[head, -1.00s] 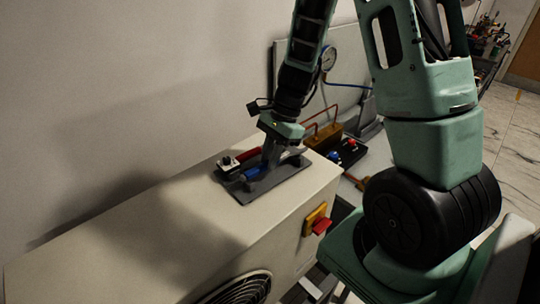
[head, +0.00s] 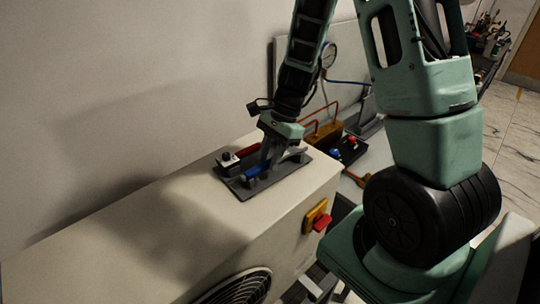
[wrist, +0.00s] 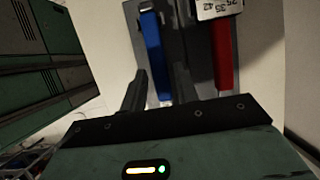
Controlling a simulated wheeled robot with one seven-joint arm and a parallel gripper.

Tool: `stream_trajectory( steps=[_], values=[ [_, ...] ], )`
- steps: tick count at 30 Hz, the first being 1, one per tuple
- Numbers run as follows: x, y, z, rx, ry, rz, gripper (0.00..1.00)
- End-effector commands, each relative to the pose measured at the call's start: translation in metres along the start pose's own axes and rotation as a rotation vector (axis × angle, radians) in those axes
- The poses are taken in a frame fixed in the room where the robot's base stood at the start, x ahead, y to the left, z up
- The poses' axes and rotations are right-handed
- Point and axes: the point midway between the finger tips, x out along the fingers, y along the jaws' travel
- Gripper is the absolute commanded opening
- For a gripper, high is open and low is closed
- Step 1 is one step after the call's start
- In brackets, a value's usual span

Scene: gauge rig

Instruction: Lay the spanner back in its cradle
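The spanner has a blue handle (head: 258,171), which lies low over the grey cradle plate (head: 262,188) on top of a cream cabinet. My gripper (head: 267,157) reaches down to the handle from above. A light grey end (head: 299,152) shows right of the fingers and may be part of the spanner. The cradle's grey surface (wrist: 180,45) also shows in the wrist view. Whether the spanner rests on the cradle is unclear.
A red handle (wrist: 222,55) lies parallel beside the blue one, near a white block with numbers (wrist: 218,8). A yellow switch with a red knob (head: 318,218) is on the cabinet's front. A pressure gauge (head: 328,55) stands behind. The cabinet's near left top is clear.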

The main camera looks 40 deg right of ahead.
Motion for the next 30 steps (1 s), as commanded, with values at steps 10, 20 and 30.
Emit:
stream_trajectory(
  steps=[10, 20, 30],
  values=[
    [-0.001, 0.000, 0.000, -0.001, 0.000, 0.000, 0.43],
    [-0.050, -0.002, 0.000, -0.003, 0.002, -0.008, 0.43],
    [-0.129, -0.001, -0.001, -0.002, 0.002, -0.006, 0.43]
  ],
)
